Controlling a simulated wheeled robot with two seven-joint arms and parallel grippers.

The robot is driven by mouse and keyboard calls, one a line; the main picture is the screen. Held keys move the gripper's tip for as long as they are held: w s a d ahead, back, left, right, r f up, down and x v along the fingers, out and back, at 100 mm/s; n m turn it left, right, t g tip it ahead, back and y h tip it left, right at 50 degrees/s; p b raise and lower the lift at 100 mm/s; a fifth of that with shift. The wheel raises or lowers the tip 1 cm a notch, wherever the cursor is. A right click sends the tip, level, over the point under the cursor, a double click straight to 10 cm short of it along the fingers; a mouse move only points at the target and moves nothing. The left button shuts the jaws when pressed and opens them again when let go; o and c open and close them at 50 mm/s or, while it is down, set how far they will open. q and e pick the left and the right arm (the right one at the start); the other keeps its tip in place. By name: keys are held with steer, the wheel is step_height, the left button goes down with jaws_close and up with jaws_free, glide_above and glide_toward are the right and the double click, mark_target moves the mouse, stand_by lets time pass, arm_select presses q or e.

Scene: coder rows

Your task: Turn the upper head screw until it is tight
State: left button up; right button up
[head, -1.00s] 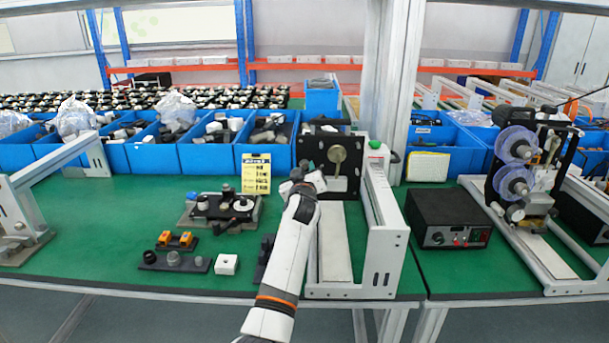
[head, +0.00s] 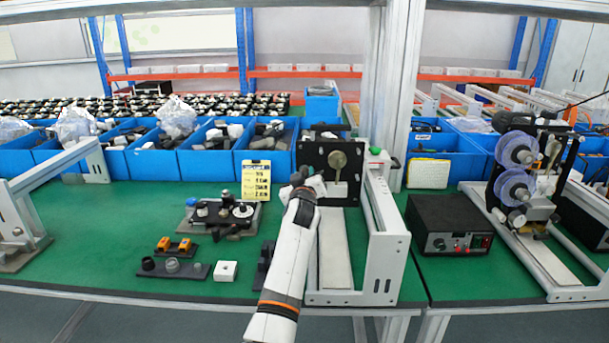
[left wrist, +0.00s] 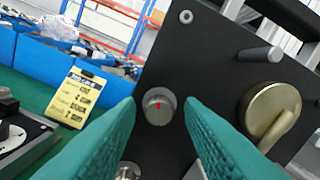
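The black head plate (head: 316,154) stands upright at the back of the white-railed fixture. In the left wrist view, the upper silver head screw (left wrist: 159,105), with a red mark on its face, projects from the plate (left wrist: 225,50). A lower silver screw (left wrist: 127,171) is partly cut off by the frame. My left gripper (head: 308,180) is in front of the plate's lower left. Its green fingertips (left wrist: 160,110) are open on either side of the upper screw, with visible gaps. In the head view the gripper hides the screws. My right gripper is not in view.
A brass round knob (left wrist: 270,108) and a metal post (left wrist: 262,54) project from the plate to the right. A yellow card (head: 256,180) stands to the left. Blue bins (head: 207,160) line the back. A black control box (head: 450,222) sits right of the fixture.

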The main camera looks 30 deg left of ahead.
arm_select(q)
jaws_close()
steer(key=m+p, duration=0.2)
steer(key=m, duration=0.4)
steer(key=shift+r+p, duration=0.2)
steer(key=shift+p, duration=0.2)
steer(key=m, duration=0.3)
steer(key=shift+f+m+p, duration=0.2)
steer(key=shift+m+p, duration=0.15)
steer(key=shift+m, duration=0.05)
steer(key=shift+o, duration=0.2)
jaws_free()
steer(key=shift+w, duration=0.1)
